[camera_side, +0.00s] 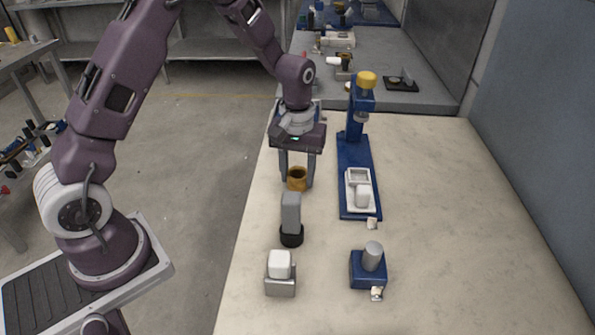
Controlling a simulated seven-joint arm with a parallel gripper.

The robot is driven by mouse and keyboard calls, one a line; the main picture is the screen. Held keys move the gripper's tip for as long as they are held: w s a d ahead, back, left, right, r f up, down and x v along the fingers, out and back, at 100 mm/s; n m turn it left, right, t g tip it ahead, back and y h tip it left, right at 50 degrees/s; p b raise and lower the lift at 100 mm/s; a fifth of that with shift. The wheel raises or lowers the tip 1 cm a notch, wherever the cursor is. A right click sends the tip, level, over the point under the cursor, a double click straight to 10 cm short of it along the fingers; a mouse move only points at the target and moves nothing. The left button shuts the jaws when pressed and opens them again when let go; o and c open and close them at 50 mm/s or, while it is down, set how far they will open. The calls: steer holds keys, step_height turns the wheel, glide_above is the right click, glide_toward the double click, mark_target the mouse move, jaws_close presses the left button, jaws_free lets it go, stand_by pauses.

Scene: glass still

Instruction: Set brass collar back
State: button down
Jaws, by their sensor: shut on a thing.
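The brass collar (297,179) is a short golden ring with a dark opening at its top. My gripper (297,182) points down with one finger on each side of the collar and is shut on it. The collar shows close above or at the pale table; I cannot tell whether it touches the surface. A grey upright block on a round black base (291,238) stands just in front of the collar in the picture.
A blue stand (355,150) with a yellow knob and a white tray is right of my gripper. A grey block with a white top (280,285) and a blue block with a grey cylinder (369,284) stand nearer. The table (480,230) is clear at right.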

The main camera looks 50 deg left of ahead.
steer(key=shift+f, duration=0.3)
steer(key=c, duration=0.7)
jaws_free()
steer(key=shift+r, duration=0.1)
step_height(320, 180, up, 7)
steer(key=shift+r, duration=2.25)
